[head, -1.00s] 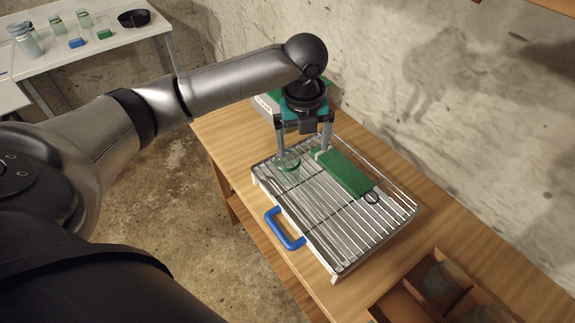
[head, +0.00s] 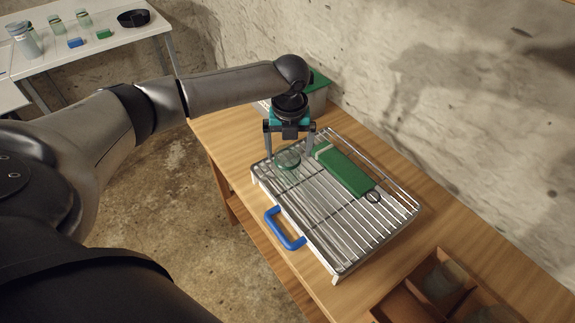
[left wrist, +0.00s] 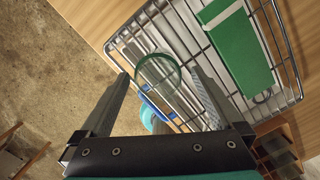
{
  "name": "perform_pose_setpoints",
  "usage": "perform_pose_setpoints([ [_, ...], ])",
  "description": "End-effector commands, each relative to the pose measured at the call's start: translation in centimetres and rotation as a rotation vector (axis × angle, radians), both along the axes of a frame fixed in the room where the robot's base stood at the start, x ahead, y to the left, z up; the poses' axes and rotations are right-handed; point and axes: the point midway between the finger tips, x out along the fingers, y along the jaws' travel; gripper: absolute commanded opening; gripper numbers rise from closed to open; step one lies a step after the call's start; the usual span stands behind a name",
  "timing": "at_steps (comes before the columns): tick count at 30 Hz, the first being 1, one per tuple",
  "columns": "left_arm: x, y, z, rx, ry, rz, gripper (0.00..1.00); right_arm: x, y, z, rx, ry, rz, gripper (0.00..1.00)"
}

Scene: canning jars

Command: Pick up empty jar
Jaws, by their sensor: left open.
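The empty jar (head: 287,160) is clear greenish glass and stands on the wire rack (head: 320,231) near its far left end. In the left wrist view the jar (left wrist: 158,72) shows as a round rim just beyond and between my fingertips. My left gripper (head: 289,155) is open above the rack, fingers pointing down, one on each side of the jar in the picture. I cannot tell whether either finger touches it. In the left wrist view the gripper (left wrist: 160,75) has nothing clamped in it. My right gripper is not in view.
A long green block (head: 345,171) with a dark ring lies on the rack right of the jar. A blue handle (head: 284,229) sticks out at the rack's front. A green-lidded box (head: 313,98) stands behind, and a wooden divided crate (head: 410,297) at lower right.

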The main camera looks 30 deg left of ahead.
Motion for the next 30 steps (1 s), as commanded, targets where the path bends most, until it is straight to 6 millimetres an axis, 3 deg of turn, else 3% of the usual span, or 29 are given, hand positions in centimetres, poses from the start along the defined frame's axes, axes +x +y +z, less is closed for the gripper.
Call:
perform_pose_setpoints([
  [9, -0.3, 0.3, -4.5, 0.001, 0.003, 0.000, 1.00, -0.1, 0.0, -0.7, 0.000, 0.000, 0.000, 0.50],
  [19, -0.2, 0.3, -5.0, 0.001, 0.001, -0.001, 0.99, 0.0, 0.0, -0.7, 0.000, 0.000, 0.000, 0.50],
  [30, -0.2, 0.3, -5.0, 0.001, 0.001, -0.001, 0.57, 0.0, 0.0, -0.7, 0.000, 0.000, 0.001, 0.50],
])
